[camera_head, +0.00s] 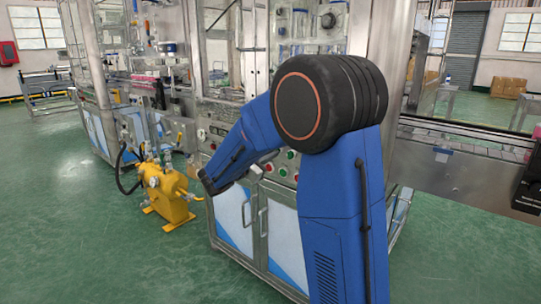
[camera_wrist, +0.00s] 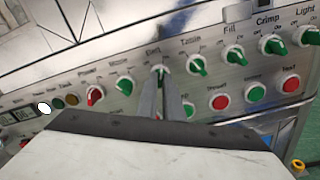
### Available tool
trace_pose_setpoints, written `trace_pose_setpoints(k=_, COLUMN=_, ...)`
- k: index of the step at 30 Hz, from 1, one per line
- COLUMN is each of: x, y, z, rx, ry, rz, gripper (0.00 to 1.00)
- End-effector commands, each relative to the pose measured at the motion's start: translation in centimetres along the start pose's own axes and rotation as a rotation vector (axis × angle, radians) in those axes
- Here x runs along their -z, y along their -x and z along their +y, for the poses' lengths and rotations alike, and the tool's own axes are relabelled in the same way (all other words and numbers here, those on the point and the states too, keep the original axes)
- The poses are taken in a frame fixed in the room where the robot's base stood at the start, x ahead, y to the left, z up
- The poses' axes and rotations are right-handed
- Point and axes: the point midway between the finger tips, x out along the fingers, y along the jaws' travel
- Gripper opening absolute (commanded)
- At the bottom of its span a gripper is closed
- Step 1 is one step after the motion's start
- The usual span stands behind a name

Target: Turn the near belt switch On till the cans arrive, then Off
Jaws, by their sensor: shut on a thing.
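In the wrist view a steel control panel (camera_wrist: 225,75) carries a row of green turn switches and one red one. My gripper (camera_wrist: 160,98) is shut on a green switch (camera_wrist: 161,71) in the middle of the row. Its label is blurred, perhaps "Belt". The fingers hide part of the knob, and I cannot tell whether it stands at On or Off. In the head view my gripper (camera_head: 208,183) reaches the panel front, its tips not clear. I cannot make out any cans. A belt (camera_head: 470,138) runs along the right side of the machine.
Red and green push buttons (camera_wrist: 219,102) sit just below the switches, close to my fingers. A yellow pump unit (camera_head: 168,193) stands on the floor left of the cabinet. A black box (camera_head: 530,182) is at the right edge. The green floor at left is clear.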

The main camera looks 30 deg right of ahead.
Motion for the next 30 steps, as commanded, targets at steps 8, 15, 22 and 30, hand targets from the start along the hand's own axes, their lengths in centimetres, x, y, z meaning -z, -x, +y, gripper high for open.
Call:
trace_pose_setpoints(k=8, x=0.04, y=0.03, z=-0.02, rx=0.0, ry=-0.088, rz=0.001, gripper=0.0)
trace_pose_setpoints(k=15, x=0.04, y=0.03, z=-0.02, rx=0.0, ry=-0.108, rz=0.001, gripper=0.0)
trace_pose_setpoints(k=22, x=0.05, y=0.04, z=-0.03, rx=0.0, ry=-0.108, rz=0.001, gripper=0.0)
trace_pose_setpoints(k=30, x=0.03, y=0.02, z=-0.02, rx=0.0, ry=-0.107, rz=0.0, gripper=0.26)
